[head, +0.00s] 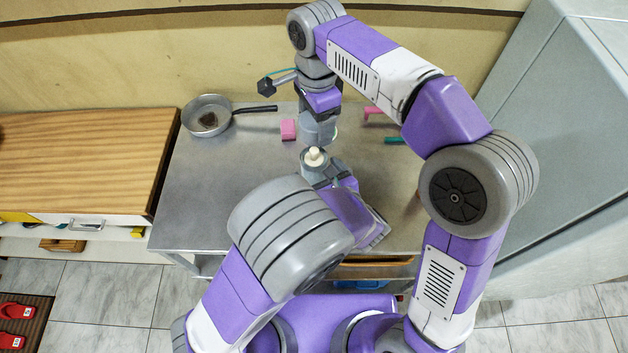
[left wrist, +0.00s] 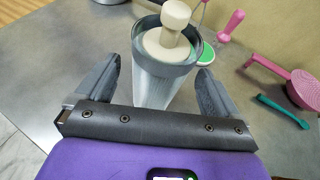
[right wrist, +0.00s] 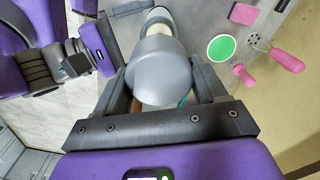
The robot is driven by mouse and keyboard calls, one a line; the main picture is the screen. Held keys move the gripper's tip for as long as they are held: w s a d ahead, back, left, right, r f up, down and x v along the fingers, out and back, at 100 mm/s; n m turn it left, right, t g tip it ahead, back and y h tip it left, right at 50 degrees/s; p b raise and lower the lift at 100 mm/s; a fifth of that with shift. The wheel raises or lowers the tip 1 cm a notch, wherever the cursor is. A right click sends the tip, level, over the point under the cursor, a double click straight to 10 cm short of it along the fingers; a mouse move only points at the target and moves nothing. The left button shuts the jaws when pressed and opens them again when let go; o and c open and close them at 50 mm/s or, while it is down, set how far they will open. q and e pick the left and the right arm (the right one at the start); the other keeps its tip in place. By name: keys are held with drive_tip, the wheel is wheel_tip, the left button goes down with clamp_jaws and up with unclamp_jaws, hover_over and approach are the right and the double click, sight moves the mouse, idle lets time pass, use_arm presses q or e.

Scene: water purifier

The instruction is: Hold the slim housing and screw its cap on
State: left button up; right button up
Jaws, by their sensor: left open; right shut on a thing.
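The slim housing (left wrist: 150,88) is a grey, see-through cylinder standing on the metal table with its open rim up; a cream filter (left wrist: 167,42) with a knob on top stands inside. It also shows in the head view (head: 314,172). My left gripper (left wrist: 158,88) is open, with a finger on each side of the housing and visible gaps beside it. The grey domed cap (right wrist: 160,78) is between the fingers of my right gripper (right wrist: 158,88), which is shut on it. In the head view the cap (head: 319,131) is behind the housing's top, apart from it.
A frying pan (head: 208,118) stands at the table's back left. A pink sponge (head: 289,130) lies near the cap. A pink strainer (left wrist: 303,88), a teal brush (left wrist: 282,111) and a green disc (right wrist: 220,48) lie close by. The table's left part is clear.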

sight(316, 149)
use_arm(q)
drive_tip(key=shift+x, duration=1.55)
drive_tip(key=c, duration=1.5)
use_arm(e)
drive_tip(key=shift+f, duration=2.5)
drive_tip(key=shift+a+f, duration=0.1)
drive_tip(key=shift+f, duration=0.75)
drive_tip(key=shift+f, duration=0.55)
